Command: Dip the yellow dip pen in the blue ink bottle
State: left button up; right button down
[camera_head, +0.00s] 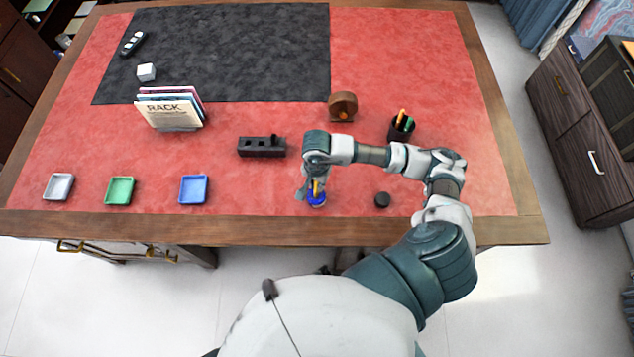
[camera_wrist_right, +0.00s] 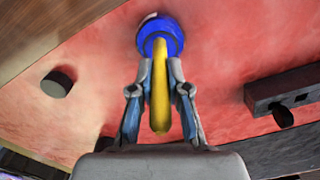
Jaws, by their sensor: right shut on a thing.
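The blue ink bottle (camera_head: 318,202) stands near the front edge of the red desk, right of the blue tray. In the right wrist view its round blue top (camera_wrist_right: 147,42) faces me. My right gripper (camera_head: 312,187) is above the bottle, shut on the yellow dip pen (camera_head: 316,187). In the right wrist view the gripper (camera_wrist_right: 160,72) has one finger on each side of the pen (camera_wrist_right: 160,100). The pen's far end overlaps the bottle's mouth. I cannot tell how deep its tip is. My left gripper is not in view.
A small dark round piece (camera_head: 382,200) lies right of the bottle. A black block with holes (camera_head: 262,147) is behind left. A pen cup (camera_head: 401,130) and a brown round object (camera_head: 342,106) stand behind. White, green (camera_head: 120,190) and blue trays (camera_head: 193,189) lie left.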

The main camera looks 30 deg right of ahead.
jog(key=shift+r+p, duration=1.75)
jog(key=shift+r, duration=1.8)
jog(key=shift+f, duration=0.1)
